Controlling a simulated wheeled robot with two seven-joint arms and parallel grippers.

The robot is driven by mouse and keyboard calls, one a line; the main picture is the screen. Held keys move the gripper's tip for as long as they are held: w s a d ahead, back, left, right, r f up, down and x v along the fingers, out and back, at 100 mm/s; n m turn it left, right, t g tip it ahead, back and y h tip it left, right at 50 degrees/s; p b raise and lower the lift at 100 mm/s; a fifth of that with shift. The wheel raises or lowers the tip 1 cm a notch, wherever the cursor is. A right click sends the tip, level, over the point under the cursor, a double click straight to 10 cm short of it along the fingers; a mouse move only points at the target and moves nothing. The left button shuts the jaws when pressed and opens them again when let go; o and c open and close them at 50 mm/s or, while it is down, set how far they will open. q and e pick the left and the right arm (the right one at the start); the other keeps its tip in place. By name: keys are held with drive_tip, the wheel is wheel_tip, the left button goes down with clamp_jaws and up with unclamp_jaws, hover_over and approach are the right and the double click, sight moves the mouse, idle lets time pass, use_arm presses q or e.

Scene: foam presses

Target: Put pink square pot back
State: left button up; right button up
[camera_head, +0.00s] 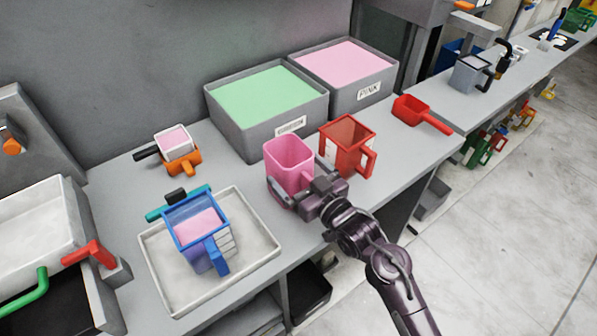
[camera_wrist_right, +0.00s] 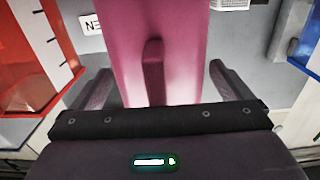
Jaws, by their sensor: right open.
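The pink square pot (camera_head: 289,160) stands upright on the grey table in front of the green-filled bin, between the red pot and the tray. It looks empty from above. My right gripper (camera_head: 290,193) is at the pot's near side, by its handle. In the right wrist view the pink pot (camera_wrist_right: 188,60) fills the middle, and its handle (camera_wrist_right: 154,75) points at the palm. The open right fingers (camera_wrist_right: 160,85) stand apart on both sides of the handle, with gaps visible. My left gripper is not in view.
A red square pot (camera_head: 349,143) stands close on the right. A white tray (camera_head: 158,270) holds a blue pot (camera_head: 197,222) at left. Bins labelled green (camera_head: 250,137) and pink (camera_head: 375,103) stand behind. A small red scoop (camera_head: 412,108) lies farther right.

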drive_tip(key=shift+r, duration=0.15)
drive_tip(key=b+v, duration=0.2)
drive_tip(key=v, duration=1)
